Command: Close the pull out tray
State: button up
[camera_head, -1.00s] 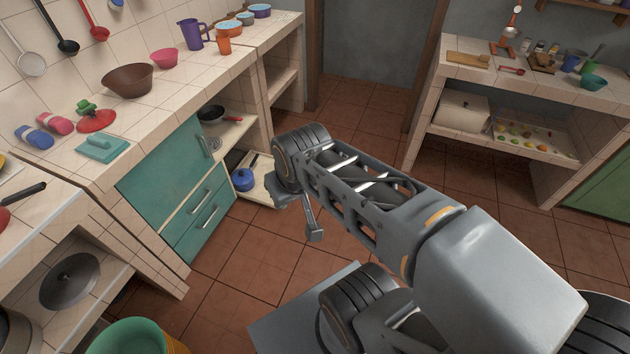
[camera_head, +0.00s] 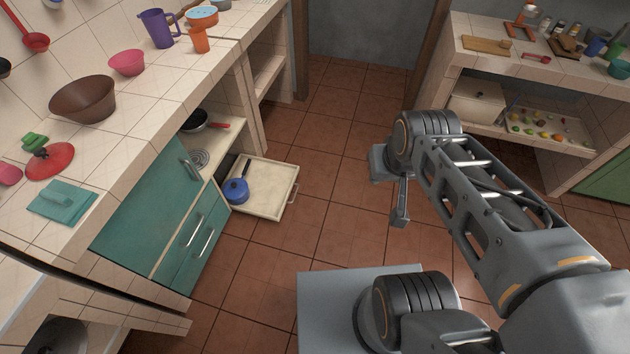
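The pull-out tray (camera_head: 268,197) is cream coloured and low under the left counter. It sticks out over the floor, with a handle (camera_head: 294,197) on its outer edge. A blue pot (camera_head: 236,190) with a dark handle stands on the tray's left part. My gripper (camera_head: 392,190) is to the right of the tray, above the floor and apart from it. One finger-like part hangs down below the wrist. The rest of the gripper is hidden by the arm, so its opening does not show.
A teal cabinet door (camera_head: 151,204) and drawers (camera_head: 196,243) stand left of the tray. A pan (camera_head: 197,120) sits on the shelf above. Tiled floor (camera_head: 335,150) is free between the tray and the right counter (camera_head: 520,75).

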aim_at(270, 183)
jog(key=i, duration=0.75)
jog(key=u, duration=0.9)
jog(key=i, duration=0.55)
jog(key=u, duration=0.5)
